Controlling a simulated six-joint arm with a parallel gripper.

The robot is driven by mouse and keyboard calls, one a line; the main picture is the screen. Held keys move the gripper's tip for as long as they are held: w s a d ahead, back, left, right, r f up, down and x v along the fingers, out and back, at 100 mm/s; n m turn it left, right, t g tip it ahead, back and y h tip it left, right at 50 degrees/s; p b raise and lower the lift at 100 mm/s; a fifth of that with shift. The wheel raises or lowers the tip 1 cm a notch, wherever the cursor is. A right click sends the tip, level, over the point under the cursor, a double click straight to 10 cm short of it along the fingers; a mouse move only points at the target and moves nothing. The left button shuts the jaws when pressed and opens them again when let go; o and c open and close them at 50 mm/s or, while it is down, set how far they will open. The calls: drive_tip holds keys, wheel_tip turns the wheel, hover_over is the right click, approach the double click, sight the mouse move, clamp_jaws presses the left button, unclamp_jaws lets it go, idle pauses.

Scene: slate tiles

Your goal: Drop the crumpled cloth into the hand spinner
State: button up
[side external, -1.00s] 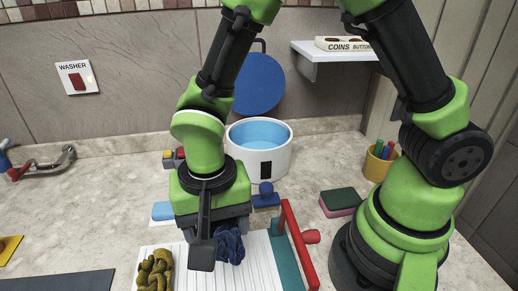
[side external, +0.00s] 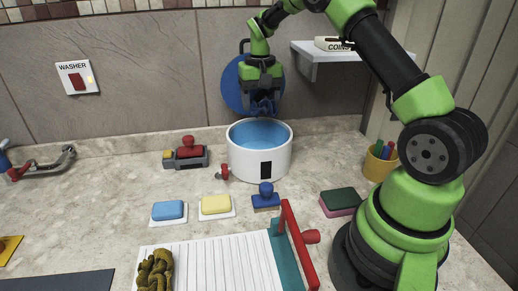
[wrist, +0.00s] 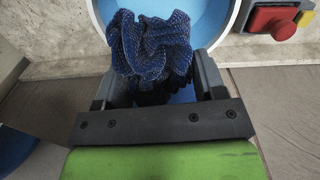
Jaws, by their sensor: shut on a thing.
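The hand spinner is a white round tub (side external: 248,160) with a blue inside, standing on the counter near the back wall. A crumpled dark blue cloth (side external: 264,106) is held above its opening. My gripper (side external: 263,98) is shut on the cloth, pointing down over the tub. In the wrist view the cloth (wrist: 155,45) bulges between the fingers, with the tub's blue inside (wrist: 206,20) behind it. The cloth partly hides the tub there. A round blue lid (side external: 236,85) stands upright behind my gripper.
A wall shelf (side external: 345,55) is right of my gripper. A mustard cloth (side external: 155,270) lies on the ribbed white board (side external: 215,262).

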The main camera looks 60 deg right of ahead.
drive_tip(key=shift+d+f, duration=0.2)
drive_tip(key=shift+f, duration=2.75)
drive_tip(key=o, duration=1)
drive_tip(key=shift+r, duration=0.1)
wheel_tip(320, 180, up, 10)
drive_tip(key=shift+f, duration=0.2)
drive_tip(key=shift+r, duration=0.1)
